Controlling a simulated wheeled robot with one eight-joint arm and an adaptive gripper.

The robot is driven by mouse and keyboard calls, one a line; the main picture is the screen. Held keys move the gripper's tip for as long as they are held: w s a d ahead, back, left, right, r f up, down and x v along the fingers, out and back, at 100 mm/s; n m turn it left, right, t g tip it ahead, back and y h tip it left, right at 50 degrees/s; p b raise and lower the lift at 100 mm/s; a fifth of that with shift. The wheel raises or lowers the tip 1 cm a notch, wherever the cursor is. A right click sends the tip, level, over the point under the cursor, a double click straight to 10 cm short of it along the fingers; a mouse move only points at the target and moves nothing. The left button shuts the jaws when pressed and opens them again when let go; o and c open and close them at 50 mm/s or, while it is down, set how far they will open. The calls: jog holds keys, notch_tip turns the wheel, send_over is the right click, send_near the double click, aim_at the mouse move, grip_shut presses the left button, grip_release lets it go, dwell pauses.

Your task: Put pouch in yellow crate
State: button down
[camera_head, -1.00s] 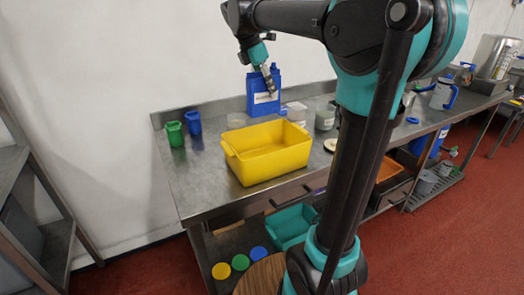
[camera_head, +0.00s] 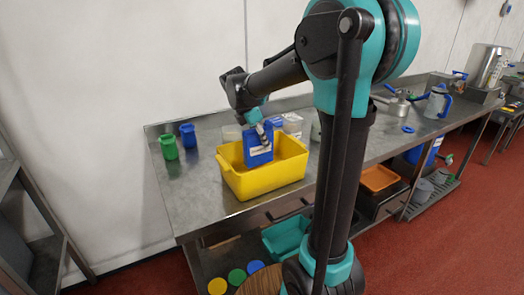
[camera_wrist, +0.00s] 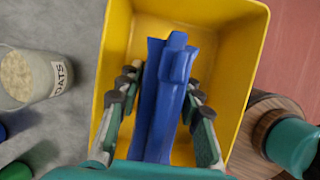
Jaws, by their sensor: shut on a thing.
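The pouch (camera_head: 258,149) is blue with a white label and hangs upright from my gripper (camera_head: 264,128). My gripper is shut on its upper part. The yellow crate (camera_head: 262,183) stands on the steel table, and the pouch is over its opening, with its lower part behind the crate's front rim in the head view. In the wrist view the pouch (camera_wrist: 163,95) lies between the fingers with the yellow crate (camera_wrist: 243,50) all around it. I cannot tell whether the pouch touches the crate floor.
A green cup (camera_head: 168,147) and a blue cup (camera_head: 188,135) stand left of the crate on the steel table (camera_head: 190,195). A tub labelled OATS (camera_wrist: 35,75) is beside the crate in the wrist view. Clear containers (camera_head: 292,124) stand behind it. The table's front left is clear.

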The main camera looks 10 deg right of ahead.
aim_at(252, 129)
jog(key=shift+f, duration=2)
jog(key=c, duration=1)
grip_release()
jog(key=shift+f, duration=0.1)
jog(key=v, duration=1.2)
